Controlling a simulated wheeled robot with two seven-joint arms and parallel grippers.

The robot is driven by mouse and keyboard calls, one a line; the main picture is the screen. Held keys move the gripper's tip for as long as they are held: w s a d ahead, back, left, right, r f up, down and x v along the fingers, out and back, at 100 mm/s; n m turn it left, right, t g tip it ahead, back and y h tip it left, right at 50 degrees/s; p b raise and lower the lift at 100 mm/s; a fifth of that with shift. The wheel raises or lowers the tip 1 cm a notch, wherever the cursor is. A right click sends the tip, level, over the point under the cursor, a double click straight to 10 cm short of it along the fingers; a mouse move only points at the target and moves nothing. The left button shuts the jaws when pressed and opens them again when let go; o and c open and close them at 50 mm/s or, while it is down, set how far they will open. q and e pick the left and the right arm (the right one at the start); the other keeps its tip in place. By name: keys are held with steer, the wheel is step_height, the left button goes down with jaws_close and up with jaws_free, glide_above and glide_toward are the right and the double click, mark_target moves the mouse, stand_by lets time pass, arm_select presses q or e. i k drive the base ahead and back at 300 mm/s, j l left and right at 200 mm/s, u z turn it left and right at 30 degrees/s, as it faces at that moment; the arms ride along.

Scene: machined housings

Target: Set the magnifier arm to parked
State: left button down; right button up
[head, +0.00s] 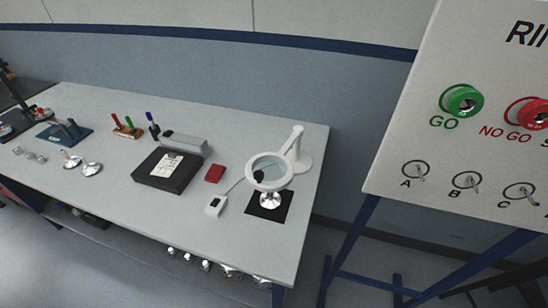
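Neither of my grippers shows in the head view.
The white bench (120,185) holds a black device (168,170), a red block (215,173), a small white box (214,206) with a thin lead, and several metal parts at left. A sign panel (480,110) with green and red buttons stands to the right.

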mark_target(255, 179)
steer(key=k+l, duration=0.15)
steer(key=l, duration=0.2)
steer(key=k+l+z, duration=0.1)
steer(key=l, duration=0.25)
steer(key=k+l, duration=0.15)
steer(key=l, duration=0.25)
steer(key=k+l, duration=0.1)
steer(key=l, duration=0.25)
steer(key=z, duration=0.05)
